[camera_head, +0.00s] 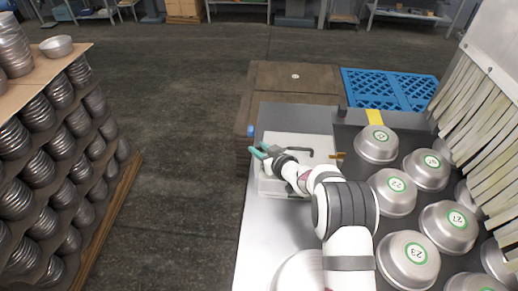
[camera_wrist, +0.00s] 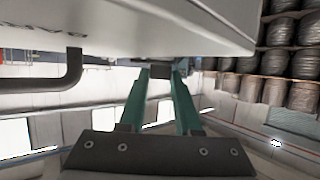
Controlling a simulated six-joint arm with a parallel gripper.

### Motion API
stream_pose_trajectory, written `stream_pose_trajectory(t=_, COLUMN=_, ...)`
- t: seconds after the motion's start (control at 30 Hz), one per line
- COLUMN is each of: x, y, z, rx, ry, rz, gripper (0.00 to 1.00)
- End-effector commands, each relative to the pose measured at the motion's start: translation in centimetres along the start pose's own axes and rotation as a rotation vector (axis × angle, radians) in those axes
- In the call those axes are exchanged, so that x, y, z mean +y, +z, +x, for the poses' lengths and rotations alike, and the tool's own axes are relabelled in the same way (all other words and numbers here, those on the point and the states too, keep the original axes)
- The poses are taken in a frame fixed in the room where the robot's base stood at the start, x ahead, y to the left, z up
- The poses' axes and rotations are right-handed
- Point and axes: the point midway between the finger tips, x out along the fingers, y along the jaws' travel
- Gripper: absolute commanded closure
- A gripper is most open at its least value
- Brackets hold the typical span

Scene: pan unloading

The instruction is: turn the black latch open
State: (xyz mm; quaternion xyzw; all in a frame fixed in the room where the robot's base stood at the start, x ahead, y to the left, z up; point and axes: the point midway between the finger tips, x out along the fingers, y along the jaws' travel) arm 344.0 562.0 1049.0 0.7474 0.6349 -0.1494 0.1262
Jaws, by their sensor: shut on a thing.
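My gripper (camera_head: 262,151) has teal fingers and is at the left edge of a white box (camera_head: 318,143) on the metal table. In the wrist view my gripper (camera_wrist: 160,70) has its fingertips close together on the black latch (camera_wrist: 159,72), a small dark block under the edge of the white box (camera_wrist: 200,28). The fingers hide the latch's sides, and how far it is turned cannot be told. The latch cannot be made out in the head view. A bent black handle (camera_wrist: 70,72) sticks out of the box, left of the fingers in the wrist view.
Several round metal pans (camera_head: 376,144) with green labels stand on a dark surface to the right. Pale hanging strips (camera_head: 480,110) are at the far right. A blue crate (camera_head: 390,88) lies behind. Stacked pans (camera_head: 60,145) fill a rack at the left, with open floor (camera_head: 180,170) between.

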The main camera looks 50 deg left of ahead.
Motion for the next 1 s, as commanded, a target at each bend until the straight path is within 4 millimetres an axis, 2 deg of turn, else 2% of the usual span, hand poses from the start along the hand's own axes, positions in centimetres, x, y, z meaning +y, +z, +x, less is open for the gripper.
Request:
stream_pose_trajectory(t=0.57, x=0.02, y=-0.13, z=0.03, rx=0.003, ry=-0.035, rz=-0.017, gripper=1.0)
stream_pose_trajectory(t=0.6, x=0.01, y=-0.14, z=0.03, rx=0.003, ry=-0.035, rz=-0.017, gripper=0.64)
stream_pose_trajectory(t=0.73, x=0.01, y=-0.12, z=0.03, rx=0.002, ry=-0.035, rz=-0.016, gripper=0.41)
stream_pose_trajectory(t=0.77, x=0.01, y=-0.11, z=0.03, rx=0.002, ry=-0.035, rz=-0.016, gripper=0.38)
stream_pose_trajectory(t=1.0, x=0.01, y=-0.06, z=0.02, rx=0.001, ry=-0.035, rz=-0.016, gripper=0.38)
